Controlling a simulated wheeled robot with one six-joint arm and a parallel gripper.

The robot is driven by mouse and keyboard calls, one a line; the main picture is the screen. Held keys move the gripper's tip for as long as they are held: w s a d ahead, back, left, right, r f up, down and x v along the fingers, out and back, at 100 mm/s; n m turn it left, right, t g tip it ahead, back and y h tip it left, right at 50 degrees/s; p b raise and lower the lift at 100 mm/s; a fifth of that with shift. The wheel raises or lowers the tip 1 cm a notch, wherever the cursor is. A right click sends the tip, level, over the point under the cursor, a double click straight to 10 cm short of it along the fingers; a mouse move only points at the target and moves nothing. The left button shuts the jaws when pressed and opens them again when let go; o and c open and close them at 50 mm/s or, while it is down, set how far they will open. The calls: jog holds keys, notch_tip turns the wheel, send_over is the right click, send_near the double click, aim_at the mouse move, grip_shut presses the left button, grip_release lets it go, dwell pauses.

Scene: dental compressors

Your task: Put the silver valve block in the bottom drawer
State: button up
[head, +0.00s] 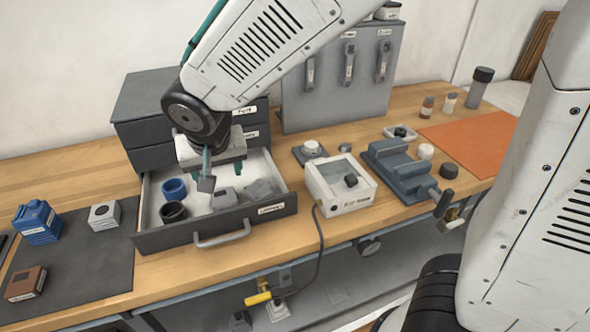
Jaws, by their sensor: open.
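The bottom drawer (216,230) of the dark grey cabinet is pulled open. A silver-grey block (224,198) lies inside it, right of a black ring. Another silver block (104,214), with a dark round mark on its face, sits on the dark mat at left. I cannot tell for sure which is the valve block. My gripper (208,172) is over the drawer, pointing down, with its teal fingers apart. A small dark grey piece shows below it; whether that is part of the gripper is unclear. The gripper hides part of the drawer's inside.
The drawer also holds a blue ring (174,189), a black ring (173,211) and a grey piece (259,190). A blue block (38,222) and a brown block (25,284) sit on the mat. A white box (340,186) and grey vise (402,172) stand right of the drawer.

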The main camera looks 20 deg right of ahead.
jog(key=shift+d, duration=0.1)
jog(key=s+d+r+g+h, duration=0.1)
jog(key=s+d+r, duration=0.2)
jog(key=d, duration=0.4)
jog(key=s+d+r, duration=0.3)
jog(key=d, duration=0.3)
jog(key=s+d+r+g, duration=0.1)
jog(key=s+d, duration=0.3)
jog(key=s, duration=0.4)
jog(key=s+d+g+y, duration=0.1)
jog(key=s+d, duration=0.3)
jog(key=s, duration=0.4)
jog(key=shift+d+r, duration=0.35)
